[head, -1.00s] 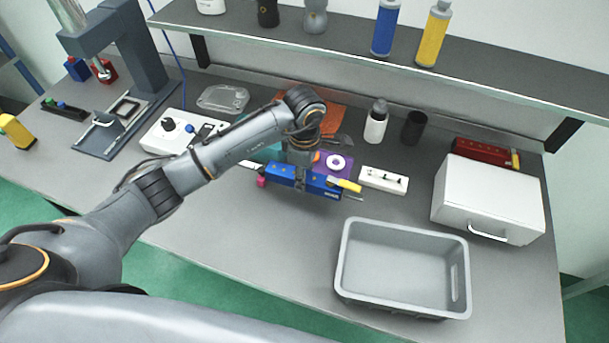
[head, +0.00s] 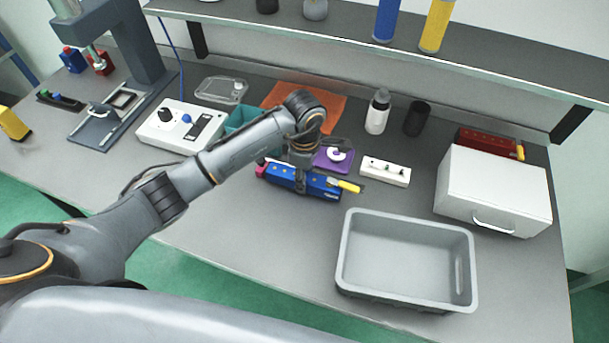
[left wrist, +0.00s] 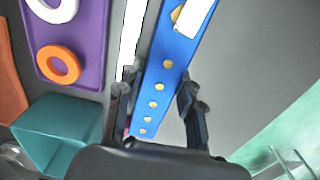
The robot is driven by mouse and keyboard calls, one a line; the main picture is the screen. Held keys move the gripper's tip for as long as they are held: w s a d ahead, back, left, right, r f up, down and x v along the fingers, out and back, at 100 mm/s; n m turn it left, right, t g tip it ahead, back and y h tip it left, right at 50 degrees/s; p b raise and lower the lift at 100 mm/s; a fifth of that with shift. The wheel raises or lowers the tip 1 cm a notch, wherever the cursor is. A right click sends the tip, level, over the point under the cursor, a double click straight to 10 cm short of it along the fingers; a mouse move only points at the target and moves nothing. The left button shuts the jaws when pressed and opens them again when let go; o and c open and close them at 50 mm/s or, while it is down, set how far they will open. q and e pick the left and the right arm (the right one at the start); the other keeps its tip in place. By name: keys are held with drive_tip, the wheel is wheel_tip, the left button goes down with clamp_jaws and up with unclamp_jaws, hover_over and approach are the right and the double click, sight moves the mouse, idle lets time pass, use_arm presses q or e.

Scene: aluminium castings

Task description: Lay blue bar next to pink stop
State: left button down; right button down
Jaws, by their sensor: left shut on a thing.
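The blue bar (head: 322,188) has a yellow piece at its right end and lies across the picture in the head view. My left gripper (head: 302,184) is shut on the bar near its middle. In the left wrist view the bar (left wrist: 160,85), with a row of yellow dots, runs between the fingers (left wrist: 158,98). The pink stop (head: 260,169) is at the bar's left end, very close to it. I cannot tell whether they touch or whether the bar rests on the table. In the wrist view the stop is mostly hidden. My right gripper is not in view.
A purple tray (head: 322,164) with rings and a white block (head: 385,172) sit just behind the bar. A teal bin (head: 238,119) is behind my arm. A grey tote (head: 345,265) stands front right, a white box (head: 497,190) right. The table front of the bar is clear.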

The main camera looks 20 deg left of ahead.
use_arm(q)
drive_tip(key=shift+f+b, duration=0.55)
drive_tip(key=shift+b, duration=0.05)
drive_tip(key=c, duration=0.8)
unclamp_jaws()
wheel_tip(320, 180, up, 12)
